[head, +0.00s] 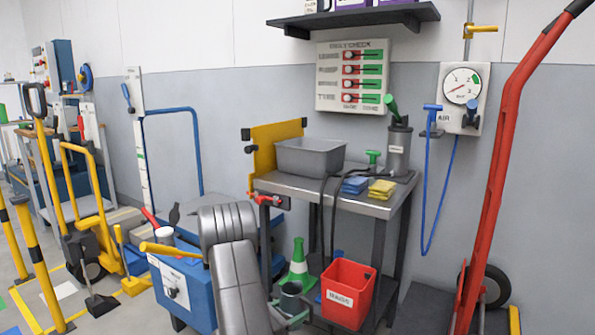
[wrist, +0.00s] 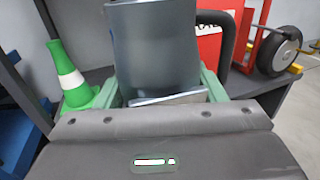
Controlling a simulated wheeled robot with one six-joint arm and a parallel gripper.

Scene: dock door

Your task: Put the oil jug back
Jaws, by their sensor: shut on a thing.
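The oil jug appears to be the dark grey-green vessel (head: 290,297) low in front of the metal bench in the head view. It also fills the upper middle of the wrist view (wrist: 155,50). My gripper (head: 292,316) is shut on it, with a green finger on each side of the jug in the wrist view (wrist: 160,90). The jug looks roughly upright. Its lower part is hidden by my gripper, and I cannot tell whether it touches the surface beneath.
A green and white cone (head: 298,264) stands left of the jug, and a red bin marked RAGS (head: 346,296) stands right. The steel bench (head: 335,196) holds a grey tub (head: 310,156), sponges and a pump. A red hand truck (head: 497,165) stands at the right.

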